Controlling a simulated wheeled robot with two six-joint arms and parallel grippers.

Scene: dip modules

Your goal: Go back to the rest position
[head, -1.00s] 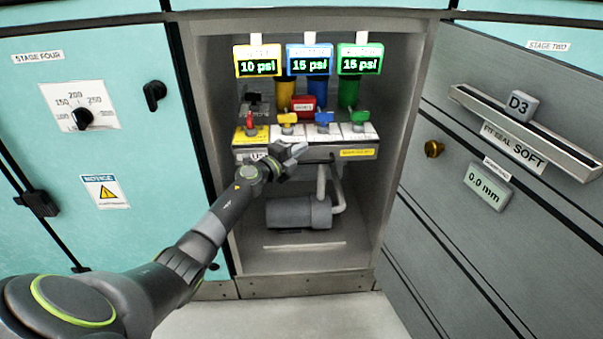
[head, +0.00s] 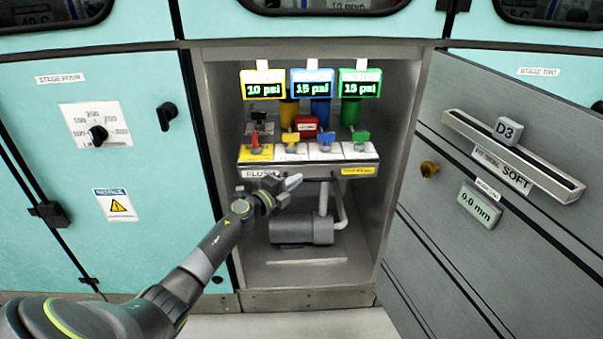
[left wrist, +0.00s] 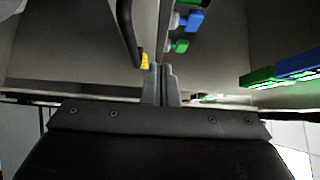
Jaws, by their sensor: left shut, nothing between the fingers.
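My left gripper (head: 285,189) is shut and empty inside the open cabinet. It is just below the front edge of the valve panel (head: 312,171). The panel carries a red handle (head: 256,143), a yellow handle (head: 291,140), a blue handle (head: 327,140) and a green handle (head: 361,138). In the left wrist view my shut fingers (left wrist: 158,72) point into the cabinet, with the blue handle (left wrist: 190,20) and the green handle (left wrist: 178,46) beyond them. My right gripper is in neither view.
Three displays stand above, with yellow (head: 262,88), blue (head: 311,83) and green (head: 360,84) frames. A grey cylinder (head: 302,229) sits low in the cabinet. The open grey door (head: 470,240) stands at the right. A teal door (head: 110,150) is at the left. Floor shows in front.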

